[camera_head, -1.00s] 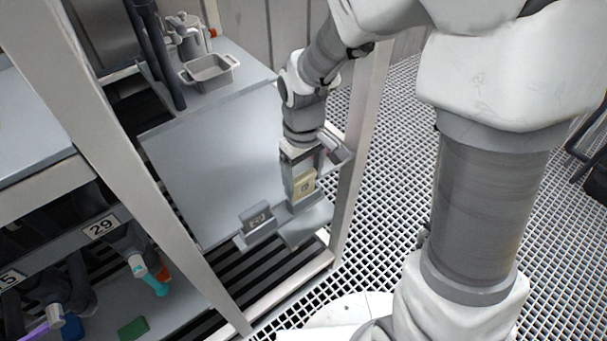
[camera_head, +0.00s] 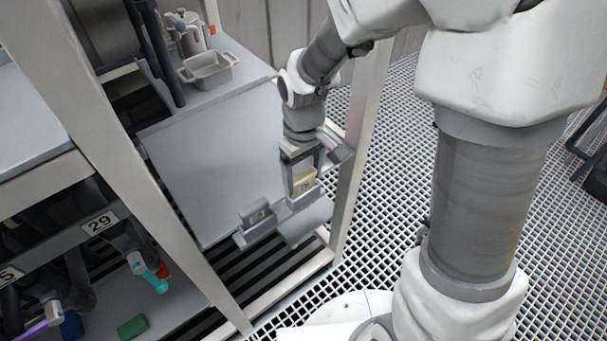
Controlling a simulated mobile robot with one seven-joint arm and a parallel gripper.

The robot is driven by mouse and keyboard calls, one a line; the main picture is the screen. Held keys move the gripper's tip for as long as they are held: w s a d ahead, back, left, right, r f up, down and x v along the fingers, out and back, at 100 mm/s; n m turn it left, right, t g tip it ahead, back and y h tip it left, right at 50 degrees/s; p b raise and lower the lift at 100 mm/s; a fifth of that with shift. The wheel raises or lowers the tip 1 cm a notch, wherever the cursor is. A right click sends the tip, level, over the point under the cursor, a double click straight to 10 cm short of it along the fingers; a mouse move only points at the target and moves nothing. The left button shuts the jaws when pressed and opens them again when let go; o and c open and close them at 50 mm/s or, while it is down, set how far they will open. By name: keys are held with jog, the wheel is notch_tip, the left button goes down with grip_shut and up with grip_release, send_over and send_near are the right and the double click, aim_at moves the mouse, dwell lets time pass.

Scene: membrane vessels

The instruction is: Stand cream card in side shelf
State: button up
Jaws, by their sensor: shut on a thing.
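The cream card (camera_head: 304,181) is upright in my gripper (camera_head: 302,178), which is shut on it. Its lower part is hidden behind the front lip of a small grey holder (camera_head: 302,199) at the right end of a grey ledge. This looks like the side shelf. I cannot tell whether the card touches the holder's floor. A second grey holder (camera_head: 259,223) on the left of the ledge has a grey piece with a small pale label in it.
A white frame post (camera_head: 358,160) stands close right of my gripper. A grey tray (camera_head: 210,70) and a metal vessel sit at the back. A green block (camera_head: 133,327) lies lower left.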

jog(key=o, duration=1.2)
jog(key=shift+f, duration=0.1)
notch_tip(320, 180, up, 18)
jog(key=p, duration=0.4)
jog(key=shift+f, duration=0.25)
jog(key=s+d+r+m+t+p, duration=0.2)
jog(key=s+d+r, duration=0.1)
jog(key=s+r, duration=0.1)
jog(key=s+d+r+m+t+p, duration=0.1)
jog(key=s+d+r+m+p, duration=0.1)
jog(key=s+d+r, duration=0.2)
jog(key=s+d+r+m+t+p, duration=0.2)
jog(key=s+d+r, duration=0.1)
jog(key=s+r, duration=0.1)
jog(key=shift+s+d+r+m+t+p, duration=0.2)
jog(key=shift+d+m+t+p, duration=0.1)
jog(key=shift+m+p, duration=0.1)
